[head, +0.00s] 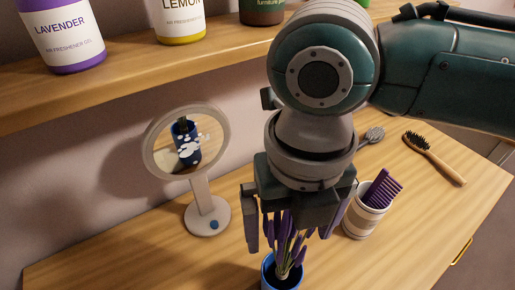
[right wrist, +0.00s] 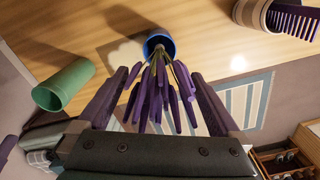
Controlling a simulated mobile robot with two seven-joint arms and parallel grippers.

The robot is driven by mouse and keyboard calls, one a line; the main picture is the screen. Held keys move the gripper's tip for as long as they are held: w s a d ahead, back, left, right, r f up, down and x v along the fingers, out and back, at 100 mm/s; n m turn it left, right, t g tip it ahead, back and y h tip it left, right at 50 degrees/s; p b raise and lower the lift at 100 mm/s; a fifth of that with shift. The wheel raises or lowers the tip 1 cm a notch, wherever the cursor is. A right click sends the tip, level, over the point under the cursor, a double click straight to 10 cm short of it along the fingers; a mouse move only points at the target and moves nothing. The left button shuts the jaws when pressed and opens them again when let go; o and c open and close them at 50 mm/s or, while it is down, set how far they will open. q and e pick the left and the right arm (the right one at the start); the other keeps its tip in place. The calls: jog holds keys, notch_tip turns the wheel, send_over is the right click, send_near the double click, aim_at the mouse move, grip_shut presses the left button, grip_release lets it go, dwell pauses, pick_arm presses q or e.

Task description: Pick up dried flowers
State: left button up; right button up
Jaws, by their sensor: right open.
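The dried flowers (head: 286,252) are a bunch of purple lavender stems standing in a small blue pot (head: 268,274) near the bottom of the head view. In the right wrist view the purple heads (right wrist: 163,95) fan out between the fingers, and the blue pot (right wrist: 153,38) shows behind them. My right gripper (head: 289,242) is directly above the pot, pointing down. Its jaws are open, with one finger on either side of the bunch. The gripper body hides the upper part of the flowers in the head view. My left gripper is out of sight.
A round mirror (head: 150,148) on a stand is left of the pot. A striped cup (head: 358,220) with a purple comb (head: 383,188) is close on the right. Two brushes lie farther right. A shelf (head: 120,84) with jars is above. A green cup (right wrist: 62,86) shows in the wrist view.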

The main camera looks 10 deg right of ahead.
jog(key=shift+f, duration=0.3)
grip_shut()
dwell(0.6)
